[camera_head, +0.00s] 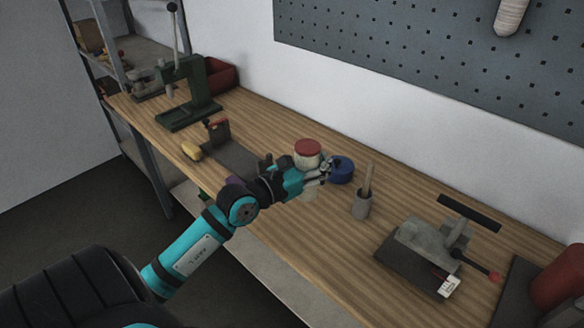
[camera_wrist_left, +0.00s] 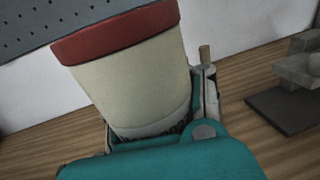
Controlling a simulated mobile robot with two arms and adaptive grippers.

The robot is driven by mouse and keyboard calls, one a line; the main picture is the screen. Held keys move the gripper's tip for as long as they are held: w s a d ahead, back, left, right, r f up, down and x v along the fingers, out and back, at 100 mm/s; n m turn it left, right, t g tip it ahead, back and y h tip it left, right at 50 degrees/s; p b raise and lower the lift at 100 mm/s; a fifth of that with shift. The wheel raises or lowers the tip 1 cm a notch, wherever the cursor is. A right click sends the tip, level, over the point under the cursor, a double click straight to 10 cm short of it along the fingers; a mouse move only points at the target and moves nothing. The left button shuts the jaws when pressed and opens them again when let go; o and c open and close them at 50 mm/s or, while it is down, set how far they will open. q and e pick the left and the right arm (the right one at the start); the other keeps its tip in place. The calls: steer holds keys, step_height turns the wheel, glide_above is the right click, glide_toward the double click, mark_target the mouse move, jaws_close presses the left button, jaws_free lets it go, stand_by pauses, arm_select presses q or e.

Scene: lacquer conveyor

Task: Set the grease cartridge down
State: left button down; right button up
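The grease cartridge is a cream cylinder with a red cap (camera_head: 307,151), seen near the middle of the head view. In the left wrist view the cartridge (camera_wrist_left: 130,75) looms large, cap up, its lower part hidden by my gripper. My left gripper (camera_head: 318,177) is closed around its body, and a pale lower end shows below the fingers. The cartridge looks roughly upright over the workbench (camera_head: 290,225); I cannot tell whether its base touches the wood. My right gripper is in neither view.
A blue round object (camera_head: 343,169) is just right of my left gripper. A grey cup with a wooden handle (camera_head: 362,201) stands further right, then a grey vise-like fixture (camera_head: 425,245). A green press (camera_head: 188,95) and red bin (camera_head: 221,75) are at the back left.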

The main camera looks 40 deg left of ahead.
arm_select(q)
step_height(320, 180, down, 10)
steer(key=shift+r, duration=0.25)
steer(key=shift+w, duration=0.1)
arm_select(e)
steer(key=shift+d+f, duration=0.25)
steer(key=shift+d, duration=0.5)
arm_select(q)
steer(key=shift+b, duration=0.3)
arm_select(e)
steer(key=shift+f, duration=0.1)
arm_select(q)
steer(key=c, duration=2)
jaws_free()
steer(key=shift+f, duration=0.15)
steer(key=o, duration=1.1)
steer(key=shift+o, duration=0.2)
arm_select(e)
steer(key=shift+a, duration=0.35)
